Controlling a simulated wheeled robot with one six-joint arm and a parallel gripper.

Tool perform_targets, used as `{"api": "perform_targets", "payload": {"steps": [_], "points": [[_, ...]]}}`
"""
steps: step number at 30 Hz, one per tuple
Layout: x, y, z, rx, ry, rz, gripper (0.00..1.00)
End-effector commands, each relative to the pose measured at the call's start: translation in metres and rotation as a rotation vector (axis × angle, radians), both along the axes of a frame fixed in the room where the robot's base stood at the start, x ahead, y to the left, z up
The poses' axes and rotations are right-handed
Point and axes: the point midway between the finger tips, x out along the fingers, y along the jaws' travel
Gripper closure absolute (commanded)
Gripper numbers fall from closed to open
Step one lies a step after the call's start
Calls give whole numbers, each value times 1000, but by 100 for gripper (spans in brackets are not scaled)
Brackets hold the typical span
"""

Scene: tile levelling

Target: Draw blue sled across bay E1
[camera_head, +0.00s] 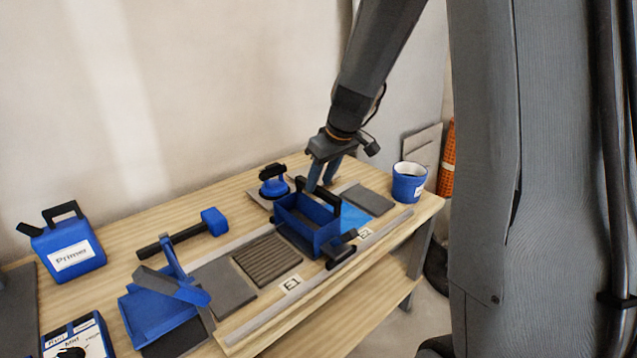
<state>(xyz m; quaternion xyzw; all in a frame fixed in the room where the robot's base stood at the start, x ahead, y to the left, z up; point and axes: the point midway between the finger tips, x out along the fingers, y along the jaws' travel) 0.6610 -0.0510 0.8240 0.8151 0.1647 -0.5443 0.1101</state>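The blue sled (296,234) is an open-topped blue box with dark handle parts. It sits across the table strip between the E1 label (292,284) and the E2 label (366,234). Bay E1 shows a ribbed dark grey bed (267,259) just left of the sled. My gripper (321,184) points down at the sled's far side, its two fingers at the dark upper handle. I cannot tell whether the fingers are closed on the handle. The far part of the sled is partly hidden.
A blue cup (409,182) stands at the table's right end, near a grey tile (368,199). A blue suction lifter (274,183) is behind the sled. Pale rails (308,291) edge the strip.

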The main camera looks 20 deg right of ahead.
Motion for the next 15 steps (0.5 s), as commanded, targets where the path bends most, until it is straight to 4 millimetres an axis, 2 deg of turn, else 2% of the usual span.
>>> {"api": "perform_targets", "payload": {"steps": [3, 9, 15], "points": [[-7, -4, 21, -1, -3, -1, 64], [-17, -7, 47, 0, -2, 1, 64], [-22, -8, 58, -1, 0, 2, 64]]}}
